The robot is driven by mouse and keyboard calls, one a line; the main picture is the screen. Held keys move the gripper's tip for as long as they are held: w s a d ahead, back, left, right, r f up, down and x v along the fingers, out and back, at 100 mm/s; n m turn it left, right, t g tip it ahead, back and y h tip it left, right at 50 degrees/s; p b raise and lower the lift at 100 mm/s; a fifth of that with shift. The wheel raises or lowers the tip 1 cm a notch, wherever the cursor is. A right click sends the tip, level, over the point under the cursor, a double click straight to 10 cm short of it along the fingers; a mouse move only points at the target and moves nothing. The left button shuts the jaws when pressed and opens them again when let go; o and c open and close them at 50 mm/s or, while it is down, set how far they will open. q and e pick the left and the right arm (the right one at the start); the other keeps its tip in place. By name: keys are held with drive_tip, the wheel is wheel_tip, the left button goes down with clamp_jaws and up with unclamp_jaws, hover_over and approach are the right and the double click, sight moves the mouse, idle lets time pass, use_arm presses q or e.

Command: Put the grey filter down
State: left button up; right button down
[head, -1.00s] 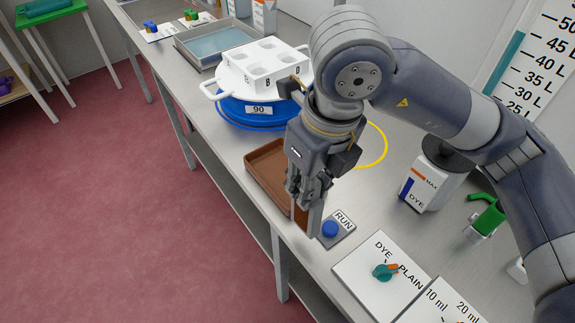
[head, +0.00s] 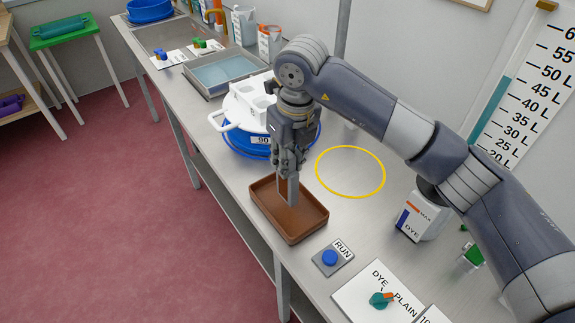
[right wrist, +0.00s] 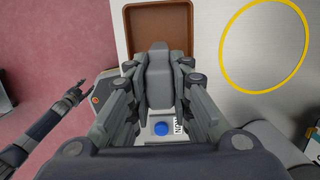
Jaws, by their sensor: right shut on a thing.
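My right gripper (head: 287,172) points down over the brown tray (head: 321,226) and is shut on the grey filter (head: 293,190). The filter is a narrow grey block, upright, with its lower end over the inside of the tray near its far part. I cannot tell whether it touches the tray floor. In the right wrist view the filter (right wrist: 160,80) sits between the two fingers, with the tray (right wrist: 132,35) beyond it. My left gripper (right wrist: 75,93) shows small and dark at the left of that view; its jaws are not clear.
A blue tub with a white lid (head: 235,112) stands just behind the tray. A RUN button (head: 329,257) and a DYE/PLAIN dial (head: 380,299) lie in front. A yellow ring (head: 350,194) marks clear bench to the right.

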sight(288, 189)
wheel_tip(288, 189, down, 3)
drive_tip(key=shift+r+p, duration=0.1)
drive_tip(key=shift+p, duration=0.7)
use_arm(q)
drive_tip(key=shift+s+r, duration=0.5)
drive_tip(key=shift+r, duration=0.3)
use_arm(e)
drive_tip(key=shift+f, duration=0.25)
use_arm(q)
drive_tip(key=shift+f, duration=0.1)
use_arm(e)
drive_tip(key=shift+f, duration=0.1)
drive_tip(key=shift+f+b, duration=0.15)
drive_tip(key=shift+b, duration=0.2)
drive_tip(key=c, duration=1.4)
unclamp_jaws()
drive_tip(key=shift+c, duration=0.2)
